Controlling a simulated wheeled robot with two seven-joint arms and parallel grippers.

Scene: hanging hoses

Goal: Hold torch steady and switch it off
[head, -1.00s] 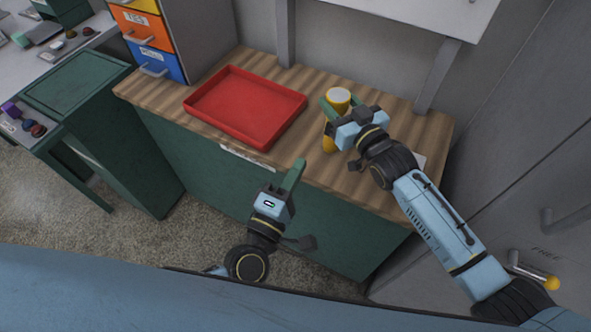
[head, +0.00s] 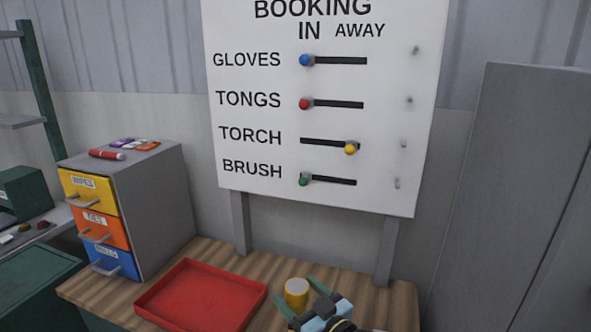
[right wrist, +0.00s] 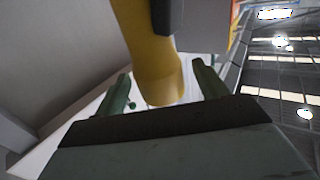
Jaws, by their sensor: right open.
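The yellow torch (head: 296,296) stands upright on the wooden bench, its pale round end facing up. My right gripper (head: 297,291) is at the torch, with one green finger on either side of it. In the right wrist view the yellow torch body (right wrist: 148,50) passes between the open fingers (right wrist: 160,72), and a dark part shows on its side. The fingers look apart from the torch. I cannot make out the switch or whether the torch is lit. My left gripper is out of view.
A red tray (head: 205,297) lies left of the torch. A drawer unit (head: 150,190) stands behind the tray's left end. A white booking board (head: 325,120) rises behind the bench; its yellow TORCH knob (head: 351,149) is at the right, the other knobs at the left. A grey cabinet stands right.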

